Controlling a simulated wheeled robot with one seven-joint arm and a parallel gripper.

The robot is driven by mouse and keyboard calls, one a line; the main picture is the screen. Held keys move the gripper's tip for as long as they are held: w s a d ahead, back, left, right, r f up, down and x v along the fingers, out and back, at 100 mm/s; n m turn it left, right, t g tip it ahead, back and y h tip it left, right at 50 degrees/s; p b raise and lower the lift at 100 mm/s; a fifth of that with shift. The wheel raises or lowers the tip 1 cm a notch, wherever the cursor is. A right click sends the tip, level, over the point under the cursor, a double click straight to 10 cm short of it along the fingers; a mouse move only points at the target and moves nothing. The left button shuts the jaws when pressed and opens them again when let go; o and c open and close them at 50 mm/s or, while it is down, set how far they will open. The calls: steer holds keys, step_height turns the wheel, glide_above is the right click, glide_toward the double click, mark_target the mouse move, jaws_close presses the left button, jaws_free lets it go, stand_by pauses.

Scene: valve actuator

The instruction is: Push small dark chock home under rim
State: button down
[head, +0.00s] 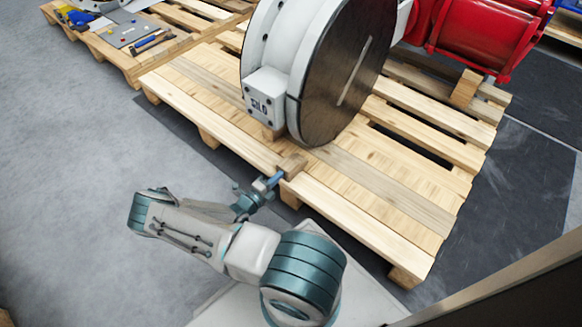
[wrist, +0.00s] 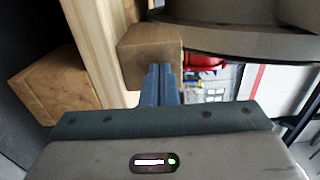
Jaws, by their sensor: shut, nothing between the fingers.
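A small brown wooden chock (head: 292,165) sits on the front board of the pallet, near the lower edge of the big round valve body (head: 340,75). In the wrist view the chock (wrist: 148,50) is just ahead of the fingertips, and the dark rim (wrist: 235,48) curves beside and beyond it. My gripper (head: 273,181) is shut and empty, low at the pallet's front edge. Its fingers (wrist: 162,80) point at the chock's near face, touching or very close; I cannot tell which. Whether the chock touches the rim is not clear.
The valve rests on a slatted pallet (head: 380,205), with a red actuator (head: 480,35) behind. Another wooden block (head: 270,133) is under the white flange box. A second pallet (head: 125,60) with tools stands at the upper left. Grey floor at left is clear.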

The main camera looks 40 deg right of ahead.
mark_target(298, 158)
steer(key=shift+d, duration=0.25)
steer(key=shift+w+d+b, duration=0.15)
steer(key=shift+d+b, duration=0.05)
steer(key=shift+d, duration=0.95)
steer(key=shift+w+d+b, duration=0.2)
steer(key=shift+d, duration=1)
steer(key=shift+w+d+b, duration=0.15)
steer(key=shift+d+b, duration=0.05)
steer(key=shift+d, duration=0.95)
steer(key=s+a, duration=0.1)
steer(key=a, duration=0.9)
steer(key=shift+s+p, duration=0.15)
steer(key=shift+p, duration=0.15)
